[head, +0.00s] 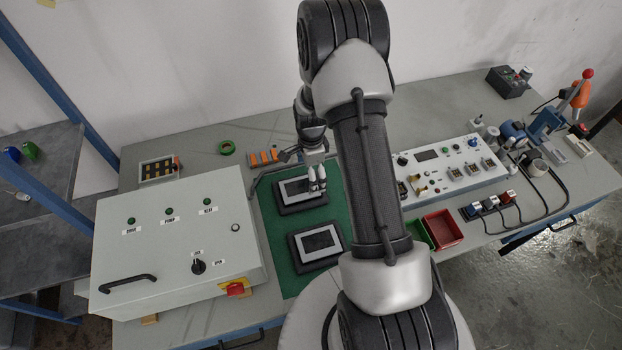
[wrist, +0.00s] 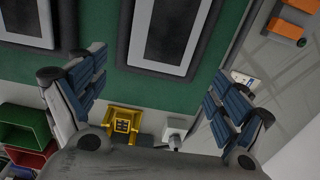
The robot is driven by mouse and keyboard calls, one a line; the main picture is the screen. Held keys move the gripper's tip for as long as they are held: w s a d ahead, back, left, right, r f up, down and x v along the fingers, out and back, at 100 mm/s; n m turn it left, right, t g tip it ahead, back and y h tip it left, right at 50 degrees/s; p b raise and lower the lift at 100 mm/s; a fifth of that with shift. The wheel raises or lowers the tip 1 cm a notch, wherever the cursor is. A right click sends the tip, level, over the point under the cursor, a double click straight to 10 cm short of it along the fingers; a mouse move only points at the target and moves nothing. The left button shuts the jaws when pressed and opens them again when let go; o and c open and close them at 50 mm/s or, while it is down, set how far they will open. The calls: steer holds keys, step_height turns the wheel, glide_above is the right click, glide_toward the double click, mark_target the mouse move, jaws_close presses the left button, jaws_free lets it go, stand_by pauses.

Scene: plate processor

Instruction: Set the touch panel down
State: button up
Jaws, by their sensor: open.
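Two touch panels, each a dark slab with a light grey frame around a dark screen, lie flat on the green mat (head: 274,240). The back panel (head: 290,203) is under my gripper (head: 317,184); the front panel (head: 303,264) lies apart from it, nearer the front. In the wrist view my gripper (wrist: 156,75) has its fingers spread wide with no panel between them. The back panel (wrist: 167,69) shows ahead of the fingers, and part of the front panel (wrist: 48,25) is cut off at the top left. The gap between fingertips and back panel is hard to judge.
A grey control box (head: 180,235) stands left of the mat. Right of it are a red bin (head: 442,229), a green bin (head: 418,236) and a white instrument panel (head: 450,172). A yellow fixture (wrist: 122,121) shows between the fingers. Orange blocks (head: 264,157) lie at the back.

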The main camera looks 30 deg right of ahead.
step_height(320, 180, up, 7)
step_height(320, 180, up, 8)
steer(key=n, duration=0.3)
glide_above(305, 189)
steer(key=s+a+r+n+t, duration=0.1)
steer(key=s+a+r+n, duration=0.15)
steer(key=r, duration=0.35)
steer(key=s+a+r+n+t, duration=0.1)
steer(key=s+a+r+n, duration=0.15)
steer(key=r, duration=0.45)
steer(key=s+a+r+n+t, duration=0.1)
steer(key=s+a+r+n, duration=0.1)
steer(key=s, duration=0.4)
steer(key=s+a+r+n, duration=0.2)
steer(key=s+r+n, duration=0.2)
steer(key=s+n, duration=0.2)
steer(key=s+a+r+n+t, duration=0.1)
steer(key=s+a+r+n, duration=0.1)
steer(key=s+n, duration=0.2)
steer(key=s+p, duration=0.1)
steer(key=s, duration=0.2)
steer(key=shift+r+t, duration=0.3)
steer(key=shift+r, duration=0.1)
steer(key=shift+a, duration=0.1)
